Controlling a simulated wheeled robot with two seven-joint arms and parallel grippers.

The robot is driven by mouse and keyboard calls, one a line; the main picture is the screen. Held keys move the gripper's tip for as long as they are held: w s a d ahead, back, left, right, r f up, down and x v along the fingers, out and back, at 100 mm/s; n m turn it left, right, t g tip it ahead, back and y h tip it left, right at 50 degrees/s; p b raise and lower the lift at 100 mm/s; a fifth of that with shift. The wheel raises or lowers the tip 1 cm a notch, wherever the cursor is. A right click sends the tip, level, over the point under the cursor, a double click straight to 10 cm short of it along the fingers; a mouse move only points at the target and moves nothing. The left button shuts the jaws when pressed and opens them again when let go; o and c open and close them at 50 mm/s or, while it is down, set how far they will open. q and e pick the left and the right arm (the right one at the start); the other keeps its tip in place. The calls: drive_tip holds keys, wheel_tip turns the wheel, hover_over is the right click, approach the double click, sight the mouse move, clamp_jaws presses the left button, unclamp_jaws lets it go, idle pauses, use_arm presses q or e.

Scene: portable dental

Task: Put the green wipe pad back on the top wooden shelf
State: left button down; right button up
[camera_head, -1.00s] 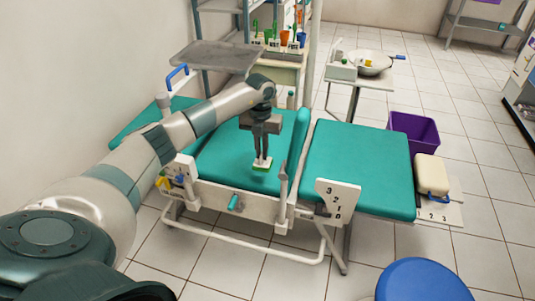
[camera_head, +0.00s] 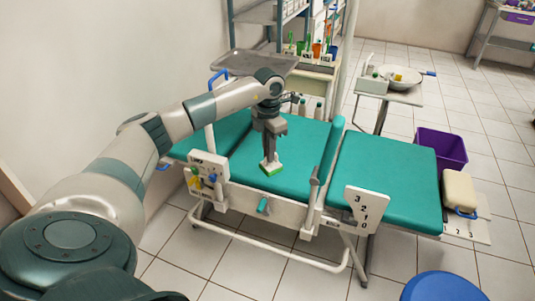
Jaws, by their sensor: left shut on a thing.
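My left gripper (camera_head: 269,154) points down over the teal seat of the dental chair (camera_head: 310,150). It is shut on the green wipe pad (camera_head: 273,169), a small block with a green underside and a pale top. The pad is just above or at the seat surface; I cannot tell if it touches. At the back, a wooden shelf unit (camera_head: 316,70) carries cups and upright tools and stands behind the chair. Which of its boards is the top one is unclear. My right gripper is out of view.
A grey metal tray (camera_head: 240,63) stands above the chair's far side. A white side table (camera_head: 400,96) holds a bowl (camera_head: 399,77). A purple bin (camera_head: 441,149), a beige box (camera_head: 459,190) and a blue stool (camera_head: 443,286) are at the right. Tiled floor lies open in front.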

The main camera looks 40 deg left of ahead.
use_arm(q)
drive_tip(key=s+d+r+m, duration=0.3)
drive_tip(key=s+d+m, duration=0.6)
drive_tip(key=d+m, duration=0.4)
drive_tip(key=s+d+r+m, duration=0.3)
drive_tip(key=s+d+m, duration=0.5)
drive_tip(key=d+m, duration=0.6)
drive_tip(key=m, duration=0.5)
drive_tip(key=shift+s, duration=0.35)
drive_tip(key=shift+r, duration=0.1)
